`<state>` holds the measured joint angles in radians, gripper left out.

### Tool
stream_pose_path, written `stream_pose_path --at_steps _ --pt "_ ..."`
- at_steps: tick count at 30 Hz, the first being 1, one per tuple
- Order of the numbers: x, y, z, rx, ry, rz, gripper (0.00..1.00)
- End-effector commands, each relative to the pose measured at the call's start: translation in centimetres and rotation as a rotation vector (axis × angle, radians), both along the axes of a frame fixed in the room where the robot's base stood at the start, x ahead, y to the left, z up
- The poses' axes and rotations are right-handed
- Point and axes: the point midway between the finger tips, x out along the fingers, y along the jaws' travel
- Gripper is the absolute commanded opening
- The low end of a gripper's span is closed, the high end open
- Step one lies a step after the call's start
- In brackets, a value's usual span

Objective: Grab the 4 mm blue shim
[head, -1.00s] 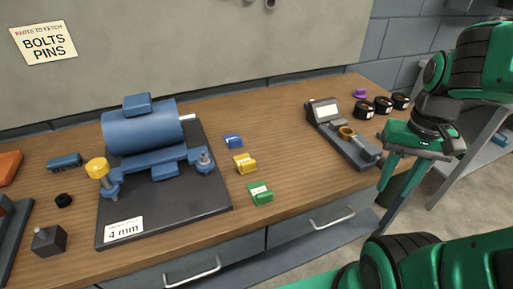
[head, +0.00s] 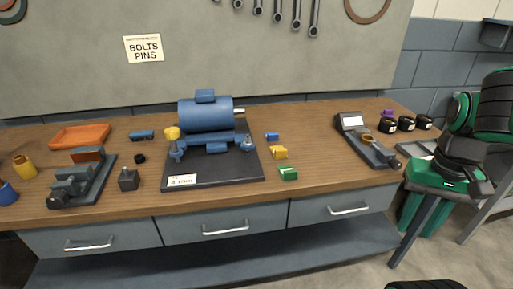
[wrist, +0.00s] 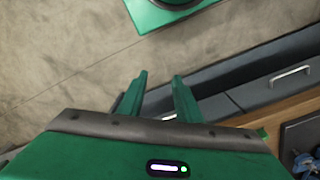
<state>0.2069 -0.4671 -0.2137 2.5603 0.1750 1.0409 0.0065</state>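The blue shim (head: 272,136) is a small block lying on the wooden bench, just right of the motor's dark base plate. A yellow shim (head: 279,153) and a green shim (head: 288,173) lie in front of it in a row. Its thickness marking is too small to read. My gripper (wrist: 160,76) is open and empty, its two green fingers apart. In the head view it hangs off the bench's right end, far right of the blue shim. I cannot make out the blue shim in the wrist view.
The blue motor (head: 205,115) stands on a dark base plate (head: 240,172) left of the shims. A grey fixture (head: 368,143) and several black rings lie to the right. A vise (head: 83,180) and orange tray (head: 80,136) are at left. Bench space between shims and fixture is clear.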

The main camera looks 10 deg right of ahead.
Motion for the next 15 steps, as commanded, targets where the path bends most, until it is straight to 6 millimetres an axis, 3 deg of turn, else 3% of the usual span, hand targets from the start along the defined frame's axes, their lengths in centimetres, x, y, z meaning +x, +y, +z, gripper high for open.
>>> stream_pose_path --at_steps 12,15 --pt "0.03 -0.02 0.0 0.0 0.0 -0.001 0.34" --pt "-0.82 0.08 0.48 0.002 -0.011 -0.012 0.34"
